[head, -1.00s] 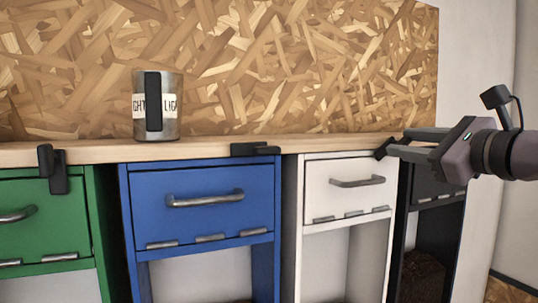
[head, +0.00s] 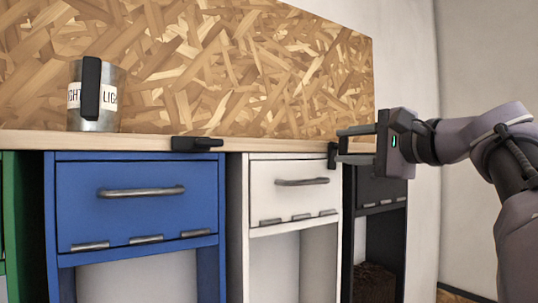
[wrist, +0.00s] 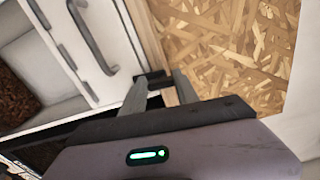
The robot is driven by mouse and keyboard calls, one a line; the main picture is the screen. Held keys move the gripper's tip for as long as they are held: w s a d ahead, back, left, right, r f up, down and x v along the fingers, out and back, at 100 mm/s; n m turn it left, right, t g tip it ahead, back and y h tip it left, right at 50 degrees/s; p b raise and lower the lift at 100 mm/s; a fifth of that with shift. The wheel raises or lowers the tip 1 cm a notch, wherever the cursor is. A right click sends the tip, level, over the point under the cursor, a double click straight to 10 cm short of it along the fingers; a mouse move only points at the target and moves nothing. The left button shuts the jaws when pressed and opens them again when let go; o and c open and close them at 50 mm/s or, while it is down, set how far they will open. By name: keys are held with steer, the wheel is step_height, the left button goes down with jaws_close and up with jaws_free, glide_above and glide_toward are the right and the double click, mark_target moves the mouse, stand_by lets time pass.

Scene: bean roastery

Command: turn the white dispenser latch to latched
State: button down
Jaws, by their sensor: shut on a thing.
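The white dispenser (head: 262,205) stands between the blue and black ones. Its small black latch (head: 333,156) is at the top right corner, by the counter's front edge, and points roughly straight down. My gripper (head: 342,146) reaches in from the right with its fingers shut on the latch. In the wrist view, the latch (wrist: 152,78) shows between the fingertips (wrist: 160,84), partly hidden by them. The dispenser's front door with its grey bar handle (head: 302,182) is closed.
The blue dispenser (head: 135,215) has a black latch (head: 197,144) lying horizontal. A black dispenser (head: 380,190) is below my gripper. A labelled metal canister (head: 96,97) stands on the wooden counter (head: 270,144). A chipboard panel (head: 240,70) rises behind.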

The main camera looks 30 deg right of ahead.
steer(key=shift+n+b, duration=0.3)
steer(key=shift+n, duration=0.4)
steer(key=c, duration=0.9)
jaws_free()
steer(key=s, duration=0.5)
steer(key=s+d+b, duration=0.1)
steer(key=s, duration=0.5)
steer(key=s+b, duration=0.1)
steer(key=s, duration=0.5)
steer(key=shift+s+d, duration=0.15)
steer(key=shift+s, duration=0.05)
